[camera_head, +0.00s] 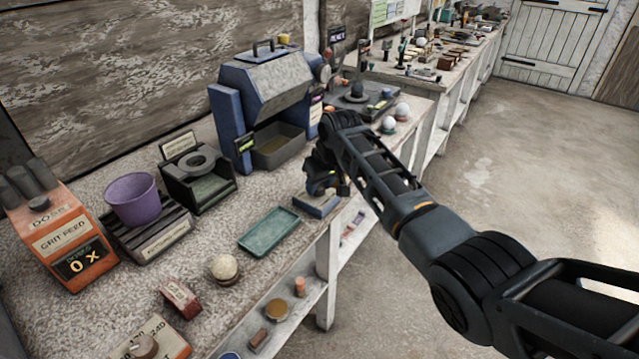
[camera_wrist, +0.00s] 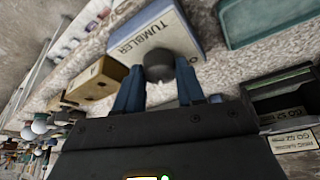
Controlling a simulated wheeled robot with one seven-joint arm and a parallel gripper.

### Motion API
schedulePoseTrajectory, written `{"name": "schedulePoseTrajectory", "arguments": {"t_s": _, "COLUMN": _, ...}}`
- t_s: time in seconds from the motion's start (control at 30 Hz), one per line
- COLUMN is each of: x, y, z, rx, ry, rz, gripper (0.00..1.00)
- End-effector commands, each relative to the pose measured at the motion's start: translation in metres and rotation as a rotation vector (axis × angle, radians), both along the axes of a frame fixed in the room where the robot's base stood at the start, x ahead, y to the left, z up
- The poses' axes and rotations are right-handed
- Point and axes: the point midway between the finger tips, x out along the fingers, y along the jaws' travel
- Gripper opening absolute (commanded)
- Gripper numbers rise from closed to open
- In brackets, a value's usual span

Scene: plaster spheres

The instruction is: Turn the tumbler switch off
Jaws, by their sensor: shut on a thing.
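The tumbler switch (camera_wrist: 150,30) is a pale box with blue sides, labelled TUMBLER, with a dark round knob (camera_wrist: 160,66) on it. My gripper (camera_wrist: 159,82) has its two blue fingers on either side of the knob and is shut on it. In the head view, the blue box (camera_head: 318,206) sits at the bench's front edge, and my gripper (camera_head: 324,184) comes down over it. The knob is hidden there by my gripper, and its on or off position cannot be read.
A blue-grey machine (camera_head: 262,85) with a grey bin (camera_head: 278,150) stands behind my gripper. A purple bucket (camera_head: 133,199) and the orange grit feed (camera_head: 62,235) stand farther left. Floor is clear at right.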

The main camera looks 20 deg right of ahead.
Motion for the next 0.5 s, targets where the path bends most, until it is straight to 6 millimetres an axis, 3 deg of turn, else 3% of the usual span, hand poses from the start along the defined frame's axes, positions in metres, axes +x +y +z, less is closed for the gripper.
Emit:
{"name": "schedulePoseTrajectory", "arguments": {"t_s": 0.27, "x": 0.0006, "y": -0.0009, "z": -0.0010, "rx": 0.002, "ry": -0.001, "rz": 0.097, "gripper": 0.08}}
{"name": "schedulePoseTrajectory", "arguments": {"t_s": 0.5, "x": 0.0012, "y": -0.0025, "z": -0.0030, "rx": 0.000, "ry": 0.000, "rz": 0.289, "gripper": 0.08}}
